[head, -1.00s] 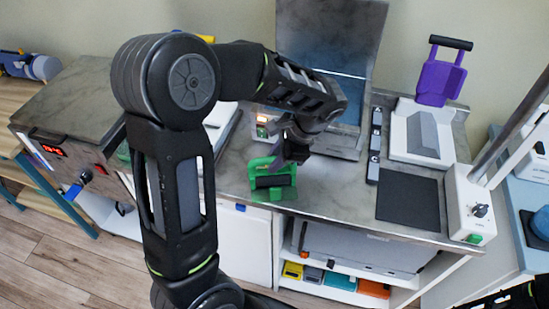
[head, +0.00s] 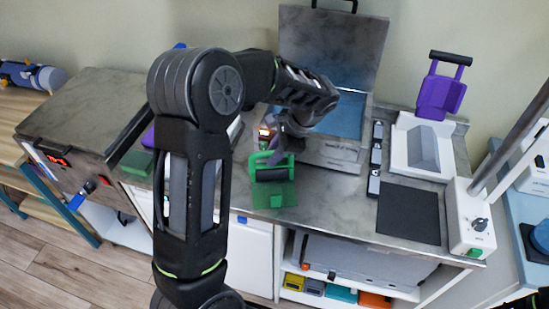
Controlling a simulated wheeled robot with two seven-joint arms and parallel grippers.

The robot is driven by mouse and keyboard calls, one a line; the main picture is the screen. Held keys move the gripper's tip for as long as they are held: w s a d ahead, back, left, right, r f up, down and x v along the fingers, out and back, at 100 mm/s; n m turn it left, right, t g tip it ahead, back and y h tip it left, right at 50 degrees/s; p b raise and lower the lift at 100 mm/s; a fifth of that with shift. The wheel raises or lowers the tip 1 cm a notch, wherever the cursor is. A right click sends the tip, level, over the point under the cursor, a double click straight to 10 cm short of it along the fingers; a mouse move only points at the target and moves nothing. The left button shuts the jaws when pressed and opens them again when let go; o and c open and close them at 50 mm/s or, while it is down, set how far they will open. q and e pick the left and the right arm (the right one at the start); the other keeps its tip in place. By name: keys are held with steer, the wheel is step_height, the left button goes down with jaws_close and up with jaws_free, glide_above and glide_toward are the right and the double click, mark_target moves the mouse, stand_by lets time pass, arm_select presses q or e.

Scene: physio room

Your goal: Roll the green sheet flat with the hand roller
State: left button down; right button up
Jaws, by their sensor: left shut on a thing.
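The hand roller (head: 271,174) has a green frame and a dark cylinder. It is over the far part of the green sheet (head: 275,199), whose near part shows bare on the grey worktop. Whether the cylinder presses on the sheet is hard to tell. My left gripper (head: 286,147) comes down from behind and is shut on the roller's green frame; its fingertips are partly hidden.
An open press with a raised lid (head: 333,50) stands behind the roller. A dark square mat (head: 408,212) and a white stand (head: 421,145) lie to the right. A heater box (head: 80,110) with a red display is at left. Bare worktop (head: 325,200) lies right of the sheet.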

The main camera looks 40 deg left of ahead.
arm_select(q)
steer(key=shift+w+a, duration=0.1)
steer(key=shift+w, duration=0.05)
stand_by(0.3)
steer(key=shift+s+d, duration=0.4)
steer(key=shift+s, duration=0.05)
steer(key=shift+s+d+b, duration=0.4)
steer(key=shift+s+d, duration=1.55)
steer(key=shift+s, duration=0.25)
step_height(320, 180, up, 8)
steer(key=p, duration=0.5)
steer(key=shift+p, duration=0.3)
